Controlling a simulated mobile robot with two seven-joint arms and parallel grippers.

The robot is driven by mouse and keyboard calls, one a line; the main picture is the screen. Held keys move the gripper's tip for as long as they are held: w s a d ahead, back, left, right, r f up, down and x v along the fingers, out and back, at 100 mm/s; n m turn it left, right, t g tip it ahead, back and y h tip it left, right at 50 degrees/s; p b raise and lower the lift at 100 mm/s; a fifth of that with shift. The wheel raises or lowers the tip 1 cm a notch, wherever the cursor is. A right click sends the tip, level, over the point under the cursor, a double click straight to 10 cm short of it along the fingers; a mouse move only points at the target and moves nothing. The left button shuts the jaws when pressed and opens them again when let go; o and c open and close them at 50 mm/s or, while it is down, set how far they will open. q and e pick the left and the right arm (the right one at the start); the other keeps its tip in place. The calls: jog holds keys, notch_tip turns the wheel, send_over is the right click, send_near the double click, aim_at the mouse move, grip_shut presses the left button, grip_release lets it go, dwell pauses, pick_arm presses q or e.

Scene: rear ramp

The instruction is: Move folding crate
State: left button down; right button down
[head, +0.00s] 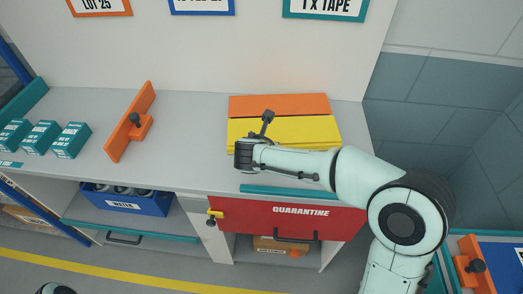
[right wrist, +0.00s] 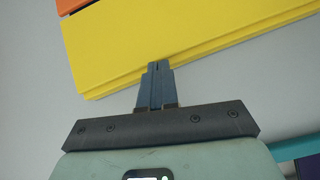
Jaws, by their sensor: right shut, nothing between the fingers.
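A flat yellow panel with layered edges (head: 300,131), which looks like a folded crate, lies on the grey counter. A flat orange piece (head: 280,104) lies directly behind it. Both also show in the right wrist view, the yellow one (right wrist: 160,40) large and the orange one (right wrist: 70,5) at the top left corner. My right gripper (head: 268,116) is shut and empty. In the right wrist view its fingertips (right wrist: 158,66) overlap the near edge of the yellow panel; whether they touch it I cannot tell. My left gripper is not in view.
An orange bar with a dark knob (head: 135,122) and several teal boxes (head: 71,140) stand left on the counter (head: 190,130). Below are a red QUARANTINE front (head: 300,222) and a blue WATER bin (head: 125,199). Counter between orange bar and yellow panel is clear.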

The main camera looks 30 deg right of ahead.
jog(key=shift+w+d+r+p, duration=0.15)
jog(key=shift+w+d+p, duration=0.3)
jog(key=shift+w+p, duration=0.15)
jog(key=shift+w+d, duration=0.15)
jog(key=shift+w, duration=0.05)
jog(key=shift+d+f, duration=0.1)
jog(key=shift+f, duration=0.1)
